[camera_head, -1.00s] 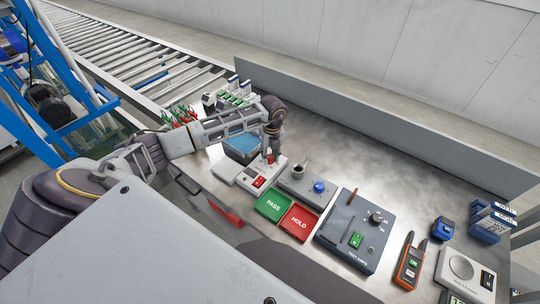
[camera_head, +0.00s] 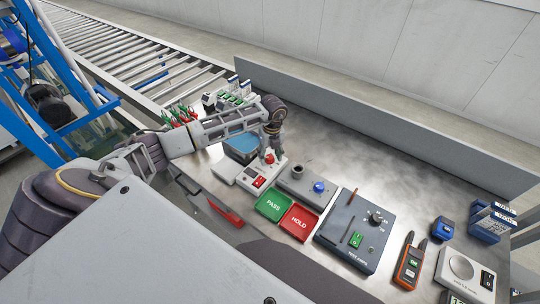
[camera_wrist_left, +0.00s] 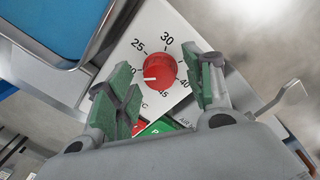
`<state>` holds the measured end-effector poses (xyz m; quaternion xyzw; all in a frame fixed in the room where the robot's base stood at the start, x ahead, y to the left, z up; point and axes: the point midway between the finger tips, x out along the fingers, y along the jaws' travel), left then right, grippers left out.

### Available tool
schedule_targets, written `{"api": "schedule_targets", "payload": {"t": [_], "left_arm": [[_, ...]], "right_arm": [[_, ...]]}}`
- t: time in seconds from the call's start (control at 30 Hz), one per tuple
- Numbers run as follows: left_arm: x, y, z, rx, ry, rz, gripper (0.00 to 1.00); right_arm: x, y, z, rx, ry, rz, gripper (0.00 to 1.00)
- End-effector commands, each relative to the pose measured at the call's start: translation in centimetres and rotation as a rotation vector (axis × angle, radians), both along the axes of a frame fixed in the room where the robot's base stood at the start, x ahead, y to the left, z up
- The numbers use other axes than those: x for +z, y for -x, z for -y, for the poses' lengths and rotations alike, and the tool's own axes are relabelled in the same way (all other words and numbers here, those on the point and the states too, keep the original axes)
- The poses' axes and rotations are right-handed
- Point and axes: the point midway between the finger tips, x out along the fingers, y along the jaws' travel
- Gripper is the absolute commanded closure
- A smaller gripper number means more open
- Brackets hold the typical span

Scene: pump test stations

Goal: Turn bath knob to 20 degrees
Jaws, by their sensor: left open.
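The red bath knob (camera_wrist_left: 160,69) sits on a white panel (camera_wrist_left: 185,38) with a printed scale showing 25 and 30. Its white pointer mark faces left and slightly down, below the 25. The label there is partly hidden by a finger. My left gripper (camera_wrist_left: 164,90) is open, with green-padded fingers on either side of the knob and gaps between. In the head view the knob (camera_head: 269,158) shows below the fingertips of my left gripper (camera_head: 271,152), beside the blue water bath (camera_head: 243,143). My right gripper is out of view.
Green PASS (camera_head: 273,203) and red HOLD (camera_head: 299,222) trays lie in front. A grey station with a blue knob (camera_head: 319,186) stands to the right, then a dark test box (camera_head: 340,232). Red-green clips (camera_head: 180,115) stand behind the arm. Bare table lies back right.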

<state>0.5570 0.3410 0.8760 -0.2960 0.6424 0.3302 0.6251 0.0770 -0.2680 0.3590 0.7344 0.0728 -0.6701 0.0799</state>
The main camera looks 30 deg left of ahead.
Motion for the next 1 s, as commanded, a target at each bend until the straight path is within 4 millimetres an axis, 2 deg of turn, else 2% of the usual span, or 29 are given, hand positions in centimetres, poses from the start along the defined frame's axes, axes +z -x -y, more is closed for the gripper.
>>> {"api": "schedule_targets", "payload": {"t": [0.27,0.8,1.0], "left_arm": [[1.9,-0.2,0.0,0.001,0.000,0.002,0.48],[9.6,-0.5,0.3,0.000,0.000,0.003,0.48],[11.4,-0.5,0.3,0.000,0.001,0.001,0.48]], "right_arm": [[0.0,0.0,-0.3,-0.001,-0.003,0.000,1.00],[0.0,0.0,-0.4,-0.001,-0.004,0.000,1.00],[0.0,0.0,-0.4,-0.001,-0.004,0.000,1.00]]}}
